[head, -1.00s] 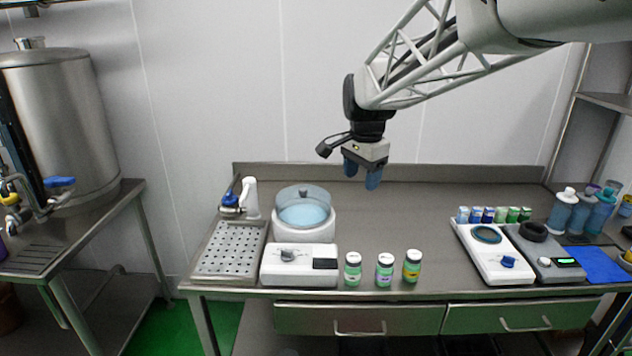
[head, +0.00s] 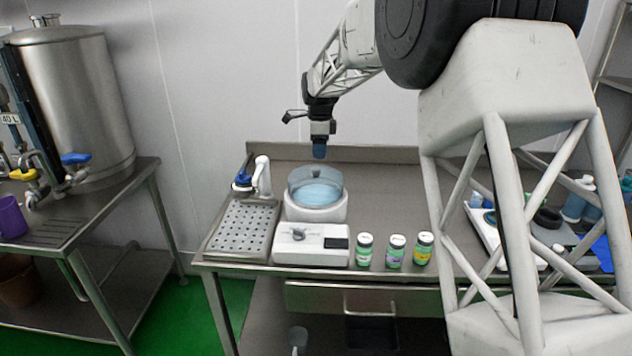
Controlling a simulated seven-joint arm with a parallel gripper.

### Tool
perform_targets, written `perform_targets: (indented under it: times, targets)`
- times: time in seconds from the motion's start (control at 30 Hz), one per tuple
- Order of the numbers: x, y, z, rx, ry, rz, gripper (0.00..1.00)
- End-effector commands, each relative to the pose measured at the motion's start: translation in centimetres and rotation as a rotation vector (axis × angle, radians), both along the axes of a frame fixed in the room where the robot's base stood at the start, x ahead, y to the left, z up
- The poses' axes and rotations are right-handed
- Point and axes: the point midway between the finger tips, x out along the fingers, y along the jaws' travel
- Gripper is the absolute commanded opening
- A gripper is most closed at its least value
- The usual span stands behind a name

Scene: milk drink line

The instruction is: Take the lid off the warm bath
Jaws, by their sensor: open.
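The warm bath (head: 317,214) is a round white basin holding blue liquid, with a white control box (head: 284,256) in front of it. Its clear lid (head: 303,178) sits on top, with a small dark knob at its centre. My gripper (head: 319,152) has blue fingers and hangs pointing down, above and slightly right of the knob in the picture. It is open, empty and apart from the lid.
Three small green bottles (head: 396,251) stand right of the control box. A perforated drain tray (head: 241,231) with a white tap (head: 262,177) lies left of the bath. My arm hides much of the bench's right side, where devices and bottles stand.

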Motion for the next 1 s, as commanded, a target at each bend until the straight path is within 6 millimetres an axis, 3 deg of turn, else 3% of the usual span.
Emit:
perform_targets:
  times: [0.2, 0.6, 1.0]
  targets:
    - [1.5, 1.2, -1.0, -0.001, 0.005, -0.047, 0.6]
    - [1.5, 1.2, -1.2, -0.001, 0.006, -0.05, 0.6]
    - [1.5, 1.2, -3.7, -0.001, 0.007, -0.049, 0.6]
